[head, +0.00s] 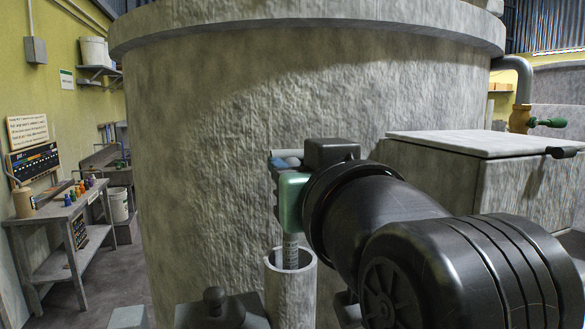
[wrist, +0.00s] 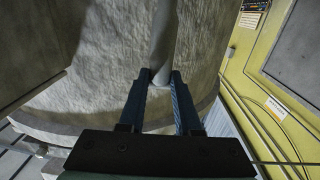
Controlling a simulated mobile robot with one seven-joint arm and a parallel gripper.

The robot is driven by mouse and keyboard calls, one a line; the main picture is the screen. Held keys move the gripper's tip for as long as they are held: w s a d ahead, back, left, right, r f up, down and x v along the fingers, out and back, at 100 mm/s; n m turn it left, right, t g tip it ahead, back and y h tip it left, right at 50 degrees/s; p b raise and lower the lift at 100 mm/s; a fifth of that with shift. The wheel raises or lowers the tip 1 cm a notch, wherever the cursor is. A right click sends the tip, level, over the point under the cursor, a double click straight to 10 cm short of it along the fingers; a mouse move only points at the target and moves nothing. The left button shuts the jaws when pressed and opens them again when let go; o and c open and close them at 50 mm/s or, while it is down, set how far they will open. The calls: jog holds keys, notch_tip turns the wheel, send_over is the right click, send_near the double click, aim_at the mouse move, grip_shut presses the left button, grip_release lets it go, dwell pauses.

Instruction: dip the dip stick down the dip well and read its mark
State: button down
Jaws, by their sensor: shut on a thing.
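The dip stick (head: 290,252) is a thin grey rod with faint marks, upright below my gripper in the head view. Its lower part goes into the open mouth of the dip well (head: 291,298), a pale upright pipe, and its tip is hidden inside. My gripper (head: 280,163) is above the well, close to the big tank wall. In the wrist view, my gripper (wrist: 160,77) has its two dark fingers shut on a grey rod, the dip stick (wrist: 164,45). The marks are too small to read.
The large rough tank (head: 215,150) fills the middle, just behind the well. A lidded pale box (head: 470,146) stands at right. A dark knobbed block (head: 216,308) is left of the well. A bench (head: 65,212) with small coloured bottles stands far left, with free floor before it.

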notch_tip(320, 180, up, 21)
jog(key=p, duration=1.5)
jog(key=shift+f, duration=0.2)
